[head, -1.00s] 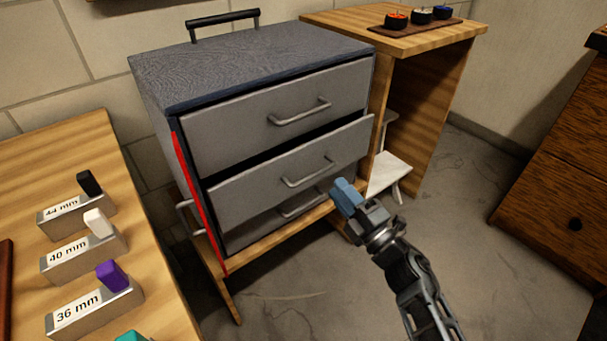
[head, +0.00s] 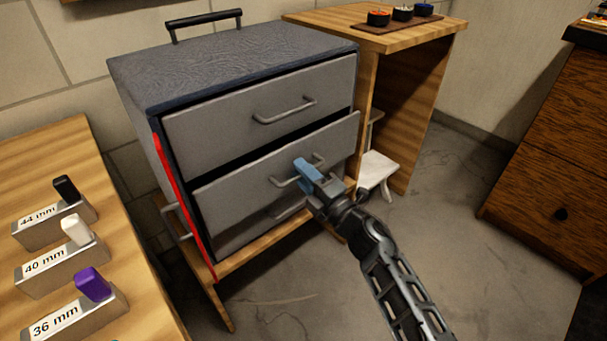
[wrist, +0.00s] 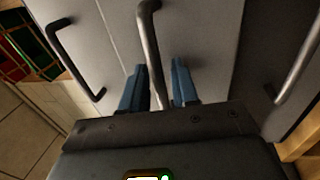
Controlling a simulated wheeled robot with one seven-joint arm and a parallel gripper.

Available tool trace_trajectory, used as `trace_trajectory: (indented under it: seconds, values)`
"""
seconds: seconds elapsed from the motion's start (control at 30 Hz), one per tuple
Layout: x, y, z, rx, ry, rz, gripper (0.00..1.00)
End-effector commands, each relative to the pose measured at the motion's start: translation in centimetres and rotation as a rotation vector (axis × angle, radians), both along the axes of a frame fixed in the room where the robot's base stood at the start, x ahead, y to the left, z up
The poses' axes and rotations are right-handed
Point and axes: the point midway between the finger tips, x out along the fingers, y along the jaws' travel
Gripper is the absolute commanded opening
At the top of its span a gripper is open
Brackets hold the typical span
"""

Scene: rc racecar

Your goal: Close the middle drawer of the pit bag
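The pit bag (head: 225,62) is a dark blue cabinet with grey drawers and a black carry handle on top. Its middle drawer (head: 235,200) stands out from the body, with a dark gap above its front edge. The top drawer (head: 230,112) looks shut; the bottom drawer is mostly hidden below the middle one. My gripper (head: 303,168) is at the middle drawer's handle (head: 277,183), in front of its right half. In the wrist view, the blue fingers (wrist: 160,85) are apart, with a metal bar handle (wrist: 149,40) between them; contact is unclear.
A wooden table (head: 60,150) with labelled blocks (head: 75,310) stands at the left. A wooden side shelf (head: 400,40) bearing small cups adjoins the bag's right. A white stool (head: 376,170) sits beneath it. A dark wooden cabinet (head: 540,170) is at the right. Floor between is open.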

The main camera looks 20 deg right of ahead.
Motion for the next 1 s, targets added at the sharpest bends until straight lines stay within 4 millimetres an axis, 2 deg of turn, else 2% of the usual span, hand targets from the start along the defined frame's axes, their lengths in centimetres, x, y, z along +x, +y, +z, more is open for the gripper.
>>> trace_trajectory:
  seconds: [0.1,0.4,0.87,1.0]
  values:
    - [0.0,0.0,0.0,0.0,0.0,0.0,0.29]
    - [0.0,0.0,0.0,0.0,0.0,0.0,0.01]
    - [0.0,0.0,0.0,0.0,0.0,-0.001,0.0]
    - [1.0,0.2,-0.1,0.0,-0.002,0.001,0.0]
